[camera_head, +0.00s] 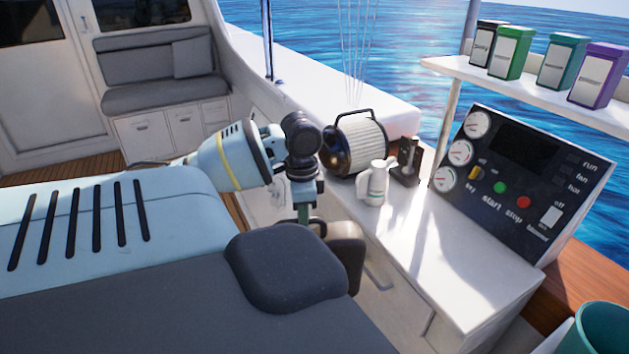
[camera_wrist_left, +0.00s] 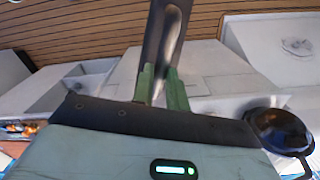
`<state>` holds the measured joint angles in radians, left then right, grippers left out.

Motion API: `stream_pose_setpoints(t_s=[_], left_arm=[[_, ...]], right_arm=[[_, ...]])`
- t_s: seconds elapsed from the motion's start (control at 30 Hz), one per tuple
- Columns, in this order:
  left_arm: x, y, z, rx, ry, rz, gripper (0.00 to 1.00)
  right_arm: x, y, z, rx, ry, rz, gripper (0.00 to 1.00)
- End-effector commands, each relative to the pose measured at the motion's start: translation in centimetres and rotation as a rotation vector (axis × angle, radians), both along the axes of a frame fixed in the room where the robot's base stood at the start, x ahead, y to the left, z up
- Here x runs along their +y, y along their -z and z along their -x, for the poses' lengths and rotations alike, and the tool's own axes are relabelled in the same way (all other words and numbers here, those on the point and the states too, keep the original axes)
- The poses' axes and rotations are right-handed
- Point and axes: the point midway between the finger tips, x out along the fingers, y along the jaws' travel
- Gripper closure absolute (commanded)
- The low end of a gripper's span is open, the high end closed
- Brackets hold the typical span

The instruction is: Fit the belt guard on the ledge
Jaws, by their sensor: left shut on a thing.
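My left gripper (camera_head: 304,212) hangs at the end of the pale blue arm, in front of the white counter. In the left wrist view its green fingers (camera_wrist_left: 161,88) are shut on a long dark piece (camera_wrist_left: 162,40), which looks like the belt guard. The piece points away from the wrist, over white surfaces and a wooden floor. In the head view it is mostly hidden behind the dark grey shape in the foreground. I cannot make out the ledge with certainty in either view. My right gripper is not in view.
The white counter (camera_head: 425,255) holds a ribbed lantern-like drum (camera_head: 361,145), a white bottle (camera_head: 376,184) and a small black device (camera_head: 407,162). A sloped black control panel (camera_head: 515,178) stands on its right. Several tins stand on the shelf (camera_head: 540,92). A teal container (camera_head: 604,330) is at lower right.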

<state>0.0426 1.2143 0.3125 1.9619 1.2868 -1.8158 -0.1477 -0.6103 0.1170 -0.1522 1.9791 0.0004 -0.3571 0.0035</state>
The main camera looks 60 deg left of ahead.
Motion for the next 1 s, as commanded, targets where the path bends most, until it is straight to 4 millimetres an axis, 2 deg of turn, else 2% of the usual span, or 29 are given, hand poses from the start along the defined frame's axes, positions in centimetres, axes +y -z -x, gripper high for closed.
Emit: stream_pose_setpoints(t_s=[0.27, 0.5, 0.63, 0.8, 1.0], left_arm=[[-4.9, 7.5, 0.4, -0.004, -0.154, 0.008, 1.00], [-12.1, 12.9, 0.1, -0.007, -0.265, 0.010, 1.00], [-16.6, 14.8, -0.3, -0.007, -0.312, 0.010, 1.00], [-22.4, 16.1, -0.9, -0.008, -0.359, 0.009, 1.00], [-27.3, 16.3, -1.2, -0.007, -0.394, 0.007, 1.00]], right_arm=[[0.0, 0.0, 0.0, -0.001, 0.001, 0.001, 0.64], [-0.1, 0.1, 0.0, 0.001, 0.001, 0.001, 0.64], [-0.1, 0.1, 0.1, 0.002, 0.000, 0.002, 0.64], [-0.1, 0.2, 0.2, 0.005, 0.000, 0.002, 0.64], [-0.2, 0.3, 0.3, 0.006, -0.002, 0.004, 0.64]])
